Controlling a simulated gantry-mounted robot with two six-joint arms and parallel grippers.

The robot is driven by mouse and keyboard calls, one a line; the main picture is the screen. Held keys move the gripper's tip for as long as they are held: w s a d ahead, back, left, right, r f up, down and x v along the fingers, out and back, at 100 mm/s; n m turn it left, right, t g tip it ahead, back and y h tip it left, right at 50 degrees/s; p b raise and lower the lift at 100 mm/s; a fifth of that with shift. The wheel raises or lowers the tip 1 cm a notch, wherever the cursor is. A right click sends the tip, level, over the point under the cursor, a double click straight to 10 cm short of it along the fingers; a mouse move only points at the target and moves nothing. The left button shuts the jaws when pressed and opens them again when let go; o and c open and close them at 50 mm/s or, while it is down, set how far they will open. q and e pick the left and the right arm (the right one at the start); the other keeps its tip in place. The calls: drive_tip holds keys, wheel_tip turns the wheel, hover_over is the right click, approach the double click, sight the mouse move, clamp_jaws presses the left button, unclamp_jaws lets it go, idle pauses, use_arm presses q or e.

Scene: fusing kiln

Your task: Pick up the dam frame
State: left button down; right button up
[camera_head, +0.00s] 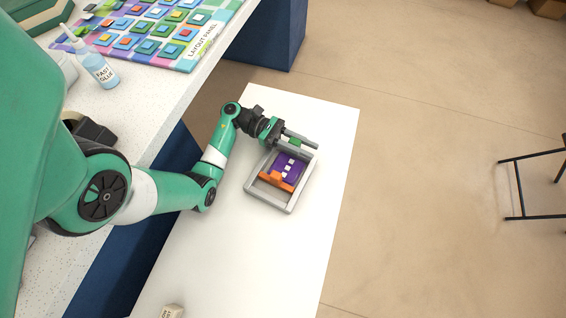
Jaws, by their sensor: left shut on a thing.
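The dam frame (269,201) is a grey rectangular frame on the white table, seen in the head view right of the middle of my left arm. Inside its outline are a purple piece with small pale squares (286,170) and an orange piece (277,181). My left gripper (300,143) is at the frame's far end, shut on the frame's far side. The exact finger contact is small and partly hidden by the gripper. I cannot tell whether the frame touches the table. My right gripper is out of view.
The white table (283,255) is mostly clear in front of the frame. A speckled counter at left holds a glue bottle (97,67) and a layout panel (188,62) with several coloured tiles. A small pale block (172,312) sits at the near edge. A black-legged stand (521,187) is at far right.

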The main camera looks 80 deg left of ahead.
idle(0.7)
use_arm(q)
drive_tip(key=shift+r+p, duration=0.55)
drive_tip(key=shift+r, duration=0.25)
drive_tip(key=shift+r+p, duration=0.6)
drive_tip(key=shift+r, duration=0.35)
drive_tip(key=s+d+r+p, duration=0.7)
drive_tip(key=s+d+r, duration=0.1)
drive_tip(key=d, duration=0.3)
drive_tip(key=shift+s+r, duration=0.25)
drive_tip(key=shift+r, duration=0.5)
drive_tip(key=shift+d, duration=0.1)
